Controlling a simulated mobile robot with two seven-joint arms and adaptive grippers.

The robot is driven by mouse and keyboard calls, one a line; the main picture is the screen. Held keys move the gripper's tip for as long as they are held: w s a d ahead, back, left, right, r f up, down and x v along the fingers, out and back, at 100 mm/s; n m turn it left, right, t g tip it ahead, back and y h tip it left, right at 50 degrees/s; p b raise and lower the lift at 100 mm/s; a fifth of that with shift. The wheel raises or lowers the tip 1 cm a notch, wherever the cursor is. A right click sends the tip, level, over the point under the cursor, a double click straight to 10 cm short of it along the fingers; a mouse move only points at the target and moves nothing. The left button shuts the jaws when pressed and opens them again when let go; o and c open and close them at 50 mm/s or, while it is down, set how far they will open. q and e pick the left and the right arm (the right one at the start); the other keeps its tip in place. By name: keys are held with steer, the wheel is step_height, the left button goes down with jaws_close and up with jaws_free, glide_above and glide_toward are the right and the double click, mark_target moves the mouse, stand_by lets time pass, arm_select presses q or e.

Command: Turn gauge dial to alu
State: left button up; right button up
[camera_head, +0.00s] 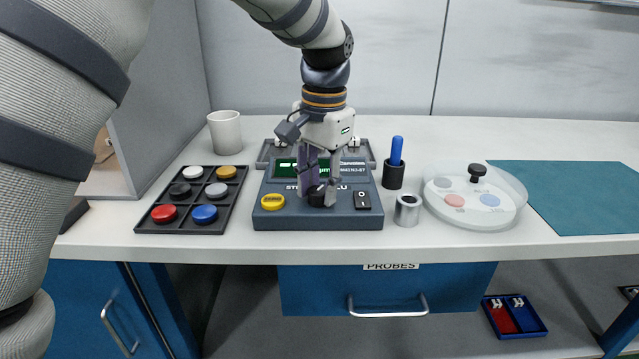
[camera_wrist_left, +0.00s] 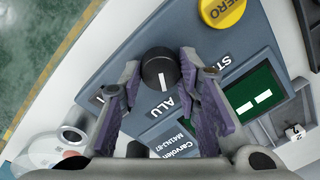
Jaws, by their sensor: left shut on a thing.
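The coating gauge (camera_head: 335,222) is a blue-grey box on the white bench, with a green display (camera_head: 346,172) and a yellow ZERO button (camera_head: 272,202). Its black dial (camera_head: 316,197) sits at the front middle and also shows in the left wrist view (camera_wrist_left: 158,68). The dial's white line points down in that view, toward the ALU label (camera_wrist_left: 169,107). My left gripper (camera_wrist_left: 161,68) comes from above with its purple-padded fingers shut on the dial, one on each side. The fingers partly hide the display and other labels. My right gripper is out of view.
A black tray (camera_head: 189,186) of coloured discs stands left of the gauge, a white cup (camera_head: 225,132) behind it. To the right are a pen holder (camera_head: 393,176), a metal cylinder (camera_head: 408,209), a round disc plate (camera_head: 473,220) and a teal mat (camera_head: 575,199).

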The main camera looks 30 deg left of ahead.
mark_target(323, 192)
arm_select(q)
steer(key=shift+f, duration=0.1)
steer(key=o, duration=1.2)
steer(key=r, duration=1.2)
steer(key=shift+s+d, duration=0.1)
steer(key=shift+d, duration=0.25)
